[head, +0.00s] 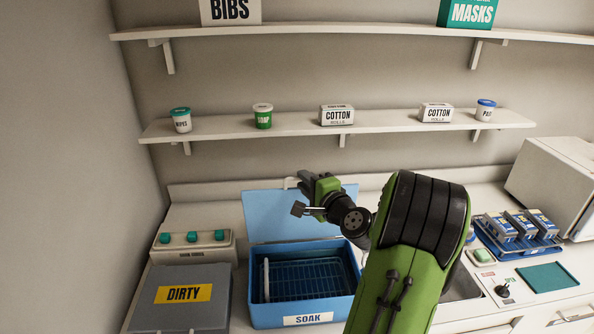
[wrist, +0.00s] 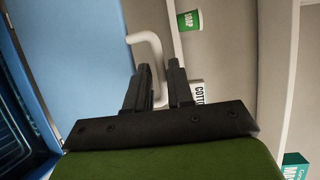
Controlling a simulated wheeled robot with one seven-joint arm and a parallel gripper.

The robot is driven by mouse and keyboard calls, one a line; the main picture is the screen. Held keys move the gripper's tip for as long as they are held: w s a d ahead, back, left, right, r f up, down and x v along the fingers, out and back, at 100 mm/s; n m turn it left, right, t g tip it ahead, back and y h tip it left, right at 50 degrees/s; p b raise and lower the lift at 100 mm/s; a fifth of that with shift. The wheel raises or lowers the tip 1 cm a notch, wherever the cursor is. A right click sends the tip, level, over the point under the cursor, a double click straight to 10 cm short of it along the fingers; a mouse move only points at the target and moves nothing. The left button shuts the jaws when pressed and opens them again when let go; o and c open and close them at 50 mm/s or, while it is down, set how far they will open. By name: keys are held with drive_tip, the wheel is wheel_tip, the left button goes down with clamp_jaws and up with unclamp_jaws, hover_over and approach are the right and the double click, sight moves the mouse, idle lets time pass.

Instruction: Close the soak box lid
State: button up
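The soak box (head: 260,312) is a blue box with a white SOAK label and a wire basket inside. Its light blue lid (head: 262,215) stands raised at the back, so the box is open. The lid also fills the left of the wrist view (wrist: 75,60). A white handle (head: 291,182) is at the lid's top edge; in the wrist view the handle (wrist: 149,38) curves down between my fingers. My gripper (head: 304,178) is at the lid's upper edge, beside the handle. In the wrist view my gripper (wrist: 160,72) has its fingers apart; contact with the handle cannot be told.
A grey DIRTY box (head: 220,285) stands left of the soak box, with a teal-knobbed unit (head: 190,252) behind it. A shelf (head: 220,130) with tubs and cotton boxes runs above. A blue rack (head: 490,245) is at the right. My arm hides counter right of the box.

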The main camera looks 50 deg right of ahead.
drive_tip(key=x, duration=0.4)
drive_tip(key=shift+w+p, duration=0.15)
drive_tip(key=shift+p, duration=0.2)
clamp_jaws()
